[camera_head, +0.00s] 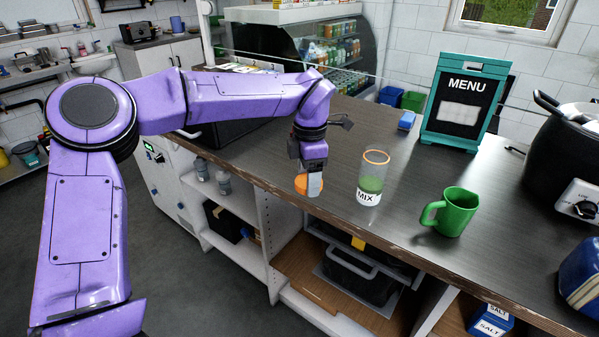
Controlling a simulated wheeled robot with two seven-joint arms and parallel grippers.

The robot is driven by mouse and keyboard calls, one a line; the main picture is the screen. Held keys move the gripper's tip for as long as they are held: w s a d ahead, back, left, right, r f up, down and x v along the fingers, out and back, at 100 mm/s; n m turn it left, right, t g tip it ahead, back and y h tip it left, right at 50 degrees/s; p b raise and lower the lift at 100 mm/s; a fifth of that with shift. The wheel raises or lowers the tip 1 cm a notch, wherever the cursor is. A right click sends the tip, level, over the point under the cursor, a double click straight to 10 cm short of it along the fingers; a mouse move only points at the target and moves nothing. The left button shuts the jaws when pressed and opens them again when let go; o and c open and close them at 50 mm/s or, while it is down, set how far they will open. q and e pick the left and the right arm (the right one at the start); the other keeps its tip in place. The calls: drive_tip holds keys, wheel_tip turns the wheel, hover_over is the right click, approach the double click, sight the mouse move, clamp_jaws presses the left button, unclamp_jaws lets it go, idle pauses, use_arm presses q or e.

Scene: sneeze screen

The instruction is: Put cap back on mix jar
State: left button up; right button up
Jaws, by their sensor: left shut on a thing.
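The mix jar (369,184) stands upright on the dark counter. My left gripper (312,188) points down to the left of the jar, near the counter's front edge. It is shut on an orange cap (302,184), partly hidden behind the fingers. I cannot tell whether the cap touches the counter. My right gripper is not in view.
A green mug (453,212) stands right of the jar. A MENU board (464,104) and a blue block (406,121) are behind it. A black cooker (565,150) and a blue item (582,275) are at the right.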

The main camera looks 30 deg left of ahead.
use_arm(q)
drive_tip(key=s+d+f+m, duration=0.2)
drive_tip(key=d+f+m, duration=0.4)
drive_tip(key=d+m, duration=0.4)
drive_tip(key=s+d+f+m, duration=0.3)
drive_tip(key=d+f+m, duration=0.3)
drive_tip(key=d+m, duration=0.5)
drive_tip(key=m, duration=0.6)
drive_tip(key=shift+s+f, duration=0.25)
drive_tip(key=shift+s, duration=0.1)
